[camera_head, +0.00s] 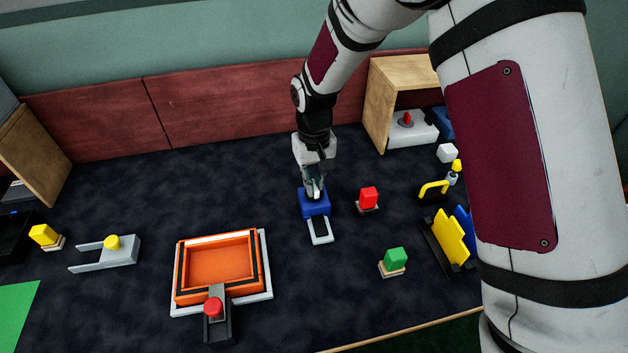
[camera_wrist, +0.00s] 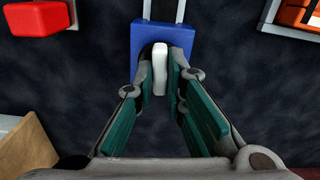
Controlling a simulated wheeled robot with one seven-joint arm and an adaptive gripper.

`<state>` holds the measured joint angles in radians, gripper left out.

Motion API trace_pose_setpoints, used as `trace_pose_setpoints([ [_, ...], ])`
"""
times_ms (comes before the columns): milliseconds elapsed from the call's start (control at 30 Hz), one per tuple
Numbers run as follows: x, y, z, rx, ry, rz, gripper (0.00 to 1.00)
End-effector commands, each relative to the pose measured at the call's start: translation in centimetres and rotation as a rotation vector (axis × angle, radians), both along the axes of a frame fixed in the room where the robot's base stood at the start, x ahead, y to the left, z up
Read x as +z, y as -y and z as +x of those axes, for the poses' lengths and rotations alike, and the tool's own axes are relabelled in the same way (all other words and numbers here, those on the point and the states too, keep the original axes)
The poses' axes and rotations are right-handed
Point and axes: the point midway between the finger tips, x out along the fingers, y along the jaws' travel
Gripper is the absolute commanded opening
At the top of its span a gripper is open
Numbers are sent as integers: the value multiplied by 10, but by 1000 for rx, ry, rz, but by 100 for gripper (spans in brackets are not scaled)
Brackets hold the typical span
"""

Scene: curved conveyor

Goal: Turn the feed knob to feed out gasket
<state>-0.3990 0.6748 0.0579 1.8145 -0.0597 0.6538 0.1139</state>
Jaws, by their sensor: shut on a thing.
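The feeder is a blue block (camera_head: 313,209) on the dark tabletop, below my gripper (camera_head: 315,190) in the head view. In the wrist view, a white upright knob (camera_wrist: 160,68) stands on the blue block (camera_wrist: 178,38). My gripper (camera_wrist: 159,72) is shut on this knob, with one fingertip on each side. A light grey U-shaped frame (camera_head: 321,240) sticks out from the near side of the blue block. I cannot make out a gasket in either view.
A red block (camera_head: 368,197) and a green block (camera_head: 396,260) stand to the right. An orange tray (camera_head: 262,268) with a red-knobbed clamp (camera_head: 213,308) lies to the left. A wooden shelf (camera_head: 378,115) stands behind at right.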

Motion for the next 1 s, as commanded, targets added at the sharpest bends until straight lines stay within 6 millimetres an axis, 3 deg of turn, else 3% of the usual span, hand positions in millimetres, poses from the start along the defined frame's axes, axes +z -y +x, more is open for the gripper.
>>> trace_pose_setpoints([
  [300, 0, 0, 0, -100, 0, 0, 0],
  [800, 0, 0, 0, -115, 0, 0, 0],
  [833, 0, 0, 0, -115, 0, 0, 18],
  [900, 0, 0, 0, -115, 0, 0, 32],
  [1000, 0, 0, 0, -114, 0, 0, 32],
])
